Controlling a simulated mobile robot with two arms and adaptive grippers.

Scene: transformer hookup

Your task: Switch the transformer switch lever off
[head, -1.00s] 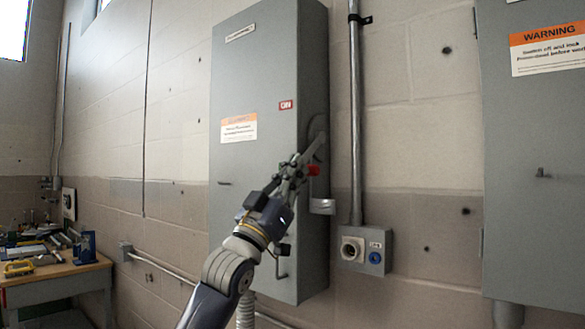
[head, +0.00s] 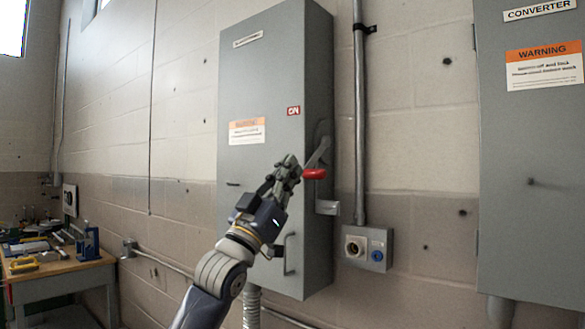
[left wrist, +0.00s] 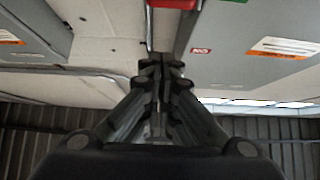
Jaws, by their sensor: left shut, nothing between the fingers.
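The grey transformer box (head: 275,60) hangs on the wall in the head view. Its switch lever (head: 321,152) is on the right side and slopes down to a red handle (head: 314,174). A small red ON label (head: 293,110) is on the front above it. My left gripper (head: 290,162) is shut and empty, just left of the red handle; whether it touches is unclear. In the left wrist view the shut fingers (left wrist: 162,65) point toward the red handle (left wrist: 172,3) at the top edge. The ON label (left wrist: 201,51) shows there too. My right gripper is not in view.
A bracket (head: 327,207) sticks out below the lever. A vertical conduit (head: 360,110) and an outlet box (head: 367,248) are to its right. The converter cabinet (head: 530,180) stands at far right. A workbench (head: 60,272) with tools is at lower left.

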